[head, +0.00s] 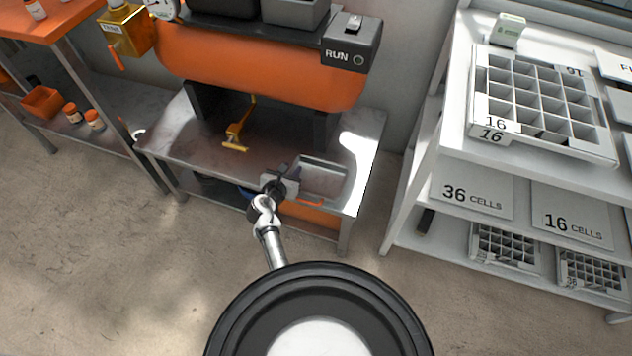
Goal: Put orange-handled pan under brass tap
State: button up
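A grey metal pan (323,179) sits at the right end of the metal table, below the orange drum. A small orange strip shows at its front edge, perhaps its handle. A brass-yellow tap (236,137) hangs from a thin pipe under the drum, to the left of the pan and apart from it. My gripper (285,180) is at the pan's left side, near the table's front edge. Its fingers are small and partly hidden by my wrist, so I cannot tell whether they touch the pan or are open.
The orange drum (260,78) stands on dark legs over the metal table (185,141). A brass box (124,34) with an orange lever is at upper left. A white shelf (455,140) with cell trays stands on the right. The tabletop around the tap looks clear.

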grip_shut()
jog(key=shift+r, duration=0.2)
